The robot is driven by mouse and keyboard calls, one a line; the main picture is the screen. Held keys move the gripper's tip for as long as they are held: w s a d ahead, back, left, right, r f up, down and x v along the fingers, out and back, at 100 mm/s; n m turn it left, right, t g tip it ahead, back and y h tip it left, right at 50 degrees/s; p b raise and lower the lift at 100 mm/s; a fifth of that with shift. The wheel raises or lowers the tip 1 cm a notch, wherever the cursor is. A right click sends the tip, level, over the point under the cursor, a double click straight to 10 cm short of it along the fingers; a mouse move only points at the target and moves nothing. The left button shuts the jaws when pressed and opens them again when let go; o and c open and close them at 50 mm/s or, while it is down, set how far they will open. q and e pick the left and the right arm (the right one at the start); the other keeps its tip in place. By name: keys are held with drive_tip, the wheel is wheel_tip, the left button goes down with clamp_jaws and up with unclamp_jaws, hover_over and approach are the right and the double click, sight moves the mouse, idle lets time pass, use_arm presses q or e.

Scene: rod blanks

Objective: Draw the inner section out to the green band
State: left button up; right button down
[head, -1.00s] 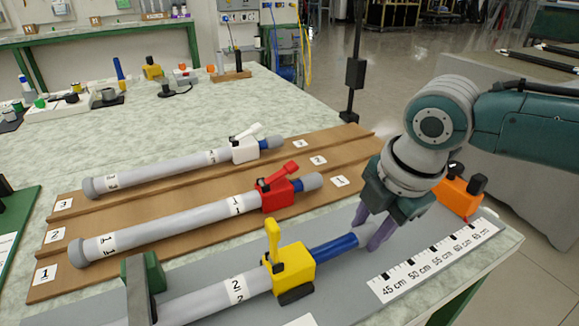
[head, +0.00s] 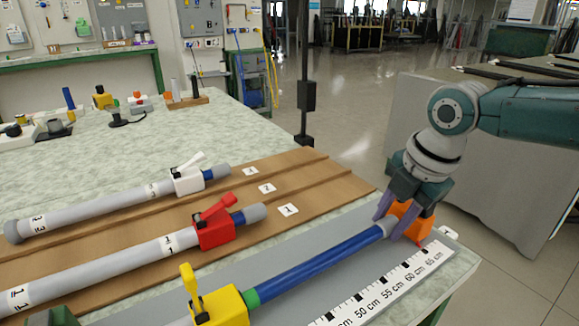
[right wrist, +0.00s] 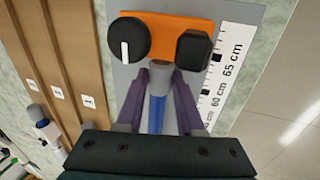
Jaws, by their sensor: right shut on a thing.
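The blue inner section (head: 320,262) extends from the yellow clamp (head: 218,306), whose lever stands upright. The green band (head: 250,299) shows on the inner section just outside the clamp's right side. My right gripper (head: 398,228) is shut on the grey end (head: 386,224) of the inner section, close to the orange block (head: 412,215). In the right wrist view the blue section (right wrist: 156,112) runs between the purple fingers, and the orange block (right wrist: 165,38) lies just beyond them. The outer tube is mostly out of view at lower left. My left gripper is not in view.
A white scale (head: 395,282) marked in centimetres lies on the grey board beside the inner section. Two other grey rods, with a red clamp (head: 214,228) and a white clamp (head: 187,180), lie on the brown rack (head: 325,185) at left. The table's right edge is near.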

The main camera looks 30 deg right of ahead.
drive_tip(key=shift+d+f, duration=0.1)
drive_tip(key=c, duration=0.8)
unclamp_jaws()
drive_tip(key=shift+s, duration=0.1)
drive_tip(key=p+v, duration=0.3)
drive_tip(key=v, duration=0.7)
